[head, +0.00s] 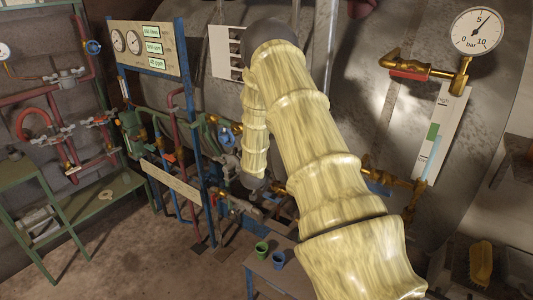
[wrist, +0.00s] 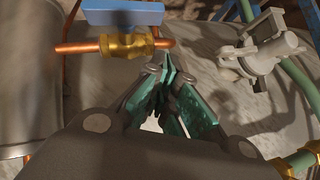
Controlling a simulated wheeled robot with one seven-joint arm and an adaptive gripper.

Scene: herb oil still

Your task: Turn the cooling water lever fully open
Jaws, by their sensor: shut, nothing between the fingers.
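In the wrist view, a blue lever (wrist: 123,12) sits above a brass valve body (wrist: 127,45) on a copper pipe (wrist: 75,47). The lever appears roughly parallel to the pipe, and its top is cut by the picture edge. No label on it is readable. My gripper (wrist: 168,80) is shut and empty, its green-padded fingertips together just below and right of the valve. The fingertips appear apart from the lever; the depth gap is hard to judge. In the head view, my sleeved arm hides most of the gripper and the lever cannot be made out for certain.
A grey clamp-like fitting (wrist: 262,45) on a green pipe stands right of the fingers in the wrist view. In the head view, a gauge panel (head: 145,48), pipe racks and a small table (head: 285,282) with green (head: 262,248) and blue cups (head: 278,260) surround the arm.

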